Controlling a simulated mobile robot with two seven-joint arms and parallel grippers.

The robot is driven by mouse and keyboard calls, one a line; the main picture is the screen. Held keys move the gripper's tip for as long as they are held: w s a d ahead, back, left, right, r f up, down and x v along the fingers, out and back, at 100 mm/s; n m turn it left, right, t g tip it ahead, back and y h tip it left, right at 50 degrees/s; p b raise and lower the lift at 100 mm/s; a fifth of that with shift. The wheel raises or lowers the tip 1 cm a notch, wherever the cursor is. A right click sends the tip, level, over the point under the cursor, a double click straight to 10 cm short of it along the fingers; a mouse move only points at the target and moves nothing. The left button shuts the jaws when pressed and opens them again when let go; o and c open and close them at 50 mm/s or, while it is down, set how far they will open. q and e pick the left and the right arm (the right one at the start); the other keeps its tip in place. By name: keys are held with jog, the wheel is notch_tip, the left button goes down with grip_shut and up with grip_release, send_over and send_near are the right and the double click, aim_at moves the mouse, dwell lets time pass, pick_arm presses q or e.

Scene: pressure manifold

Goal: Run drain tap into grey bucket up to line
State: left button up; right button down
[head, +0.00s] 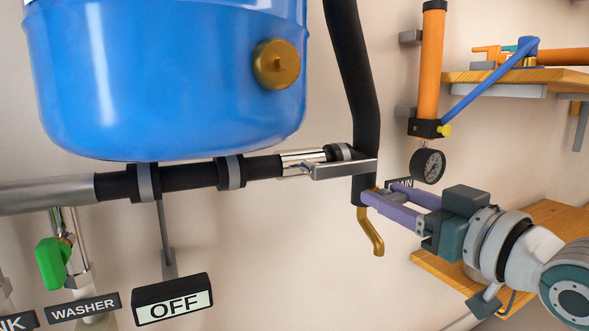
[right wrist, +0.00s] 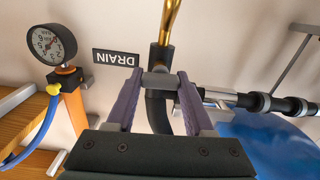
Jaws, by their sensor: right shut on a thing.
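The drain tap's brass spout (head: 372,236) hangs at the foot of a black pipe in the head view. It also shows in the right wrist view (right wrist: 169,22), at the top edge. My right gripper (head: 374,193) reaches in from the right, just above the spout. Its purple fingers (right wrist: 161,100) are shut on the drain tap's grey handle (right wrist: 158,82), which sits between them in the right wrist view. A DRAIN label (right wrist: 116,57) is beside it on the wall, upside down there. No water shows at the spout. The grey bucket and my left gripper are in neither view.
A blue tank (head: 165,85) hangs above a black and silver pipe (head: 190,177). A green-handled tap (head: 52,262) with a WASHER label (head: 83,308) and an OFF sign (head: 173,300) are below. A pressure gauge (head: 428,165) and wooden shelves (head: 530,80) stand right.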

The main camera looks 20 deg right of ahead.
jog(key=shift+r+m, duration=0.15)
jog(key=shift+m, duration=0.25)
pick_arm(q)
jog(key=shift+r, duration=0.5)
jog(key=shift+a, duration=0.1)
pick_arm(e)
jog(key=shift+c, duration=1.4)
grip_release()
jog(key=shift+s+p, duration=0.45)
jog(key=shift+s, duration=0.1)
pick_arm(q)
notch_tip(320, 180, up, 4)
jog(key=p, duration=0.3)
pick_arm(e)
jog(key=s, duration=0.8)
jog(key=shift+s+d, duration=0.4)
